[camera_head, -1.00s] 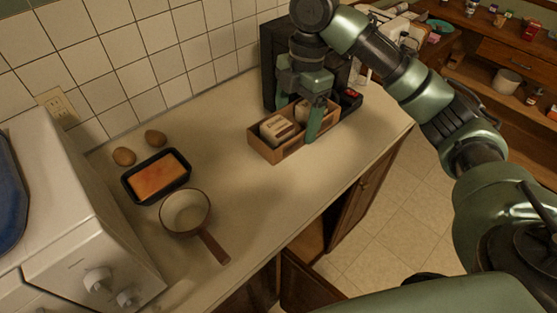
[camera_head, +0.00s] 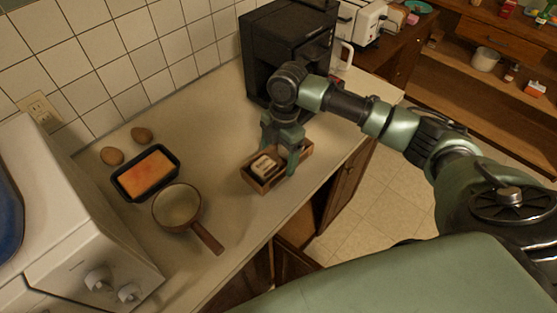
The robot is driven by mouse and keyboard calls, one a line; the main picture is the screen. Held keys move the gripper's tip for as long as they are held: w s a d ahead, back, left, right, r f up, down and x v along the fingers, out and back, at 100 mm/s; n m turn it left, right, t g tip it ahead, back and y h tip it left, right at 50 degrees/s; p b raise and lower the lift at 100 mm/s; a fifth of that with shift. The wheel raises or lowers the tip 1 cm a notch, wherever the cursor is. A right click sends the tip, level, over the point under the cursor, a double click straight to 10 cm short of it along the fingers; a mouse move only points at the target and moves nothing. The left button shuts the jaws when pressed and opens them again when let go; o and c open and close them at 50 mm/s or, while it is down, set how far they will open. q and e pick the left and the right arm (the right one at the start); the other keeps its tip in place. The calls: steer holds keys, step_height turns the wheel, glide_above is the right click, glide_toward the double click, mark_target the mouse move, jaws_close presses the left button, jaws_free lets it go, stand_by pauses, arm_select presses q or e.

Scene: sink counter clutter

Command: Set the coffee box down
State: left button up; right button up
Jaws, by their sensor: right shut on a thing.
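The coffee box (camera_head: 256,184) is a small open brown box with pale items in it, one a cream-coloured block with dark lettering (camera_head: 264,165). It is near the counter's front edge in the head view. My right gripper (camera_head: 281,163) reaches down over it and is shut on the box, with one finger on its near side. The gripper hides part of the box and its contents. I cannot tell whether the box's underside touches the counter. My left gripper is not in view.
A black coffee machine (camera_head: 280,45) stands behind the box. The counter (camera_head: 215,130) is bare between the pan and the box.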

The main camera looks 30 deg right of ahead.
mark_target(283, 162)
steer(key=shift+f, duration=1.5)
steer(key=shift+f, duration=0.15)
steer(key=o, duration=1.3)
steer(key=shift+o, duration=0.2)
step_height(283, 162, up, 12)
steer(key=d+b, duration=0.1)
steer(key=b, duration=0.2)
steer(key=shift+w+d, duration=0.2)
steer(key=shift+s, duration=0.1)
